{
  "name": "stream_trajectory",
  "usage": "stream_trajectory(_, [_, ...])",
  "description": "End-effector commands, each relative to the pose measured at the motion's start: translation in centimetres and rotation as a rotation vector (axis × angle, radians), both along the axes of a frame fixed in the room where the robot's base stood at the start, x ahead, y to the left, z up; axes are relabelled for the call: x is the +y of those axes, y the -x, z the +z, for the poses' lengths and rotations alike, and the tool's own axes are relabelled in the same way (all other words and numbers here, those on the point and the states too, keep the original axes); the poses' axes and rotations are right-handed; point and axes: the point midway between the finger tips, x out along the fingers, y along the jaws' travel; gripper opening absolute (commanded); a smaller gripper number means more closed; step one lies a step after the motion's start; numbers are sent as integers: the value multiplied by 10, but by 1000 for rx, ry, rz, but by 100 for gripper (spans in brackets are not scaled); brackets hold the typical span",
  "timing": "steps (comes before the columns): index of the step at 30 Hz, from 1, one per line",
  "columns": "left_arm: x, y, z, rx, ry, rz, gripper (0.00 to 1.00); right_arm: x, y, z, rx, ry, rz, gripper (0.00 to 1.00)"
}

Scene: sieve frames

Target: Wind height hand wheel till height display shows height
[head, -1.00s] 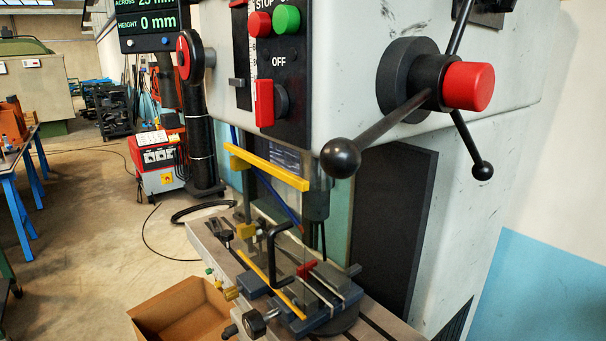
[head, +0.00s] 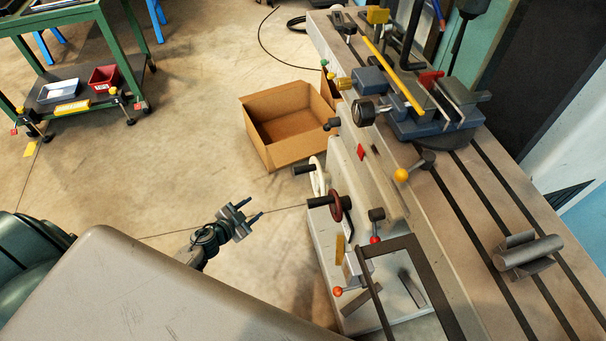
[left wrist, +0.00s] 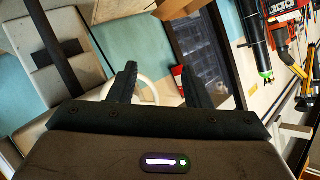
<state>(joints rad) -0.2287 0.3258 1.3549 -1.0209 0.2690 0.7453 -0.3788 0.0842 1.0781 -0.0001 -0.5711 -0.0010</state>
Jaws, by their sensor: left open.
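Two hand wheels stick out from the front of the machine: a white one (head: 318,177) with a black handle, and a dark red-brown one (head: 336,205) with a black handle just nearer. I cannot tell by a label which one is for height. My left gripper (head: 251,210) is open and empty, in the air left of both wheels and apart from them, its fingers toward the machine. In the left wrist view, a cream ring (left wrist: 148,86), likely the white wheel, shows partly behind the fingers (left wrist: 158,88). The height display is out of view now. My right gripper is not in view.
A cardboard box (head: 285,120) stands on the floor beyond the wheels. The slotted machine table (head: 480,210) carries a blue vise (head: 430,120) and overhangs on the right. A green trolley (head: 130,50) stands at back left. Floor around the left gripper is clear.

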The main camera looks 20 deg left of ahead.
Motion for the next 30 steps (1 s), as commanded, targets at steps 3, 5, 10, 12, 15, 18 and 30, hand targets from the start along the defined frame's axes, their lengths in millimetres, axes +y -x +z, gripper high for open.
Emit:
stream_trajectory(3, [-26,-32,67,-133,-76,-211,44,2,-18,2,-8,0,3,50])
stream_trajectory(5, [-39,-38,94,-167,-114,-298,44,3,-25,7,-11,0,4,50])
stream_trajectory(10, [-61,-41,139,-202,-209,-447,44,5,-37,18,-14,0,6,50])
stream_trajectory(12, [-66,-41,147,-204,-230,-474,44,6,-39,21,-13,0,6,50])
stream_trajectory(15, [-69,-43,151,-205,-243,-487,44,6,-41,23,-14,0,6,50])
stream_trajectory(18, [-75,-51,149,-205,-242,-487,44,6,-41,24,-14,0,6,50])
stream_trajectory(30, [-114,-109,129,-204,-238,-484,44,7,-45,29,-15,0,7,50])
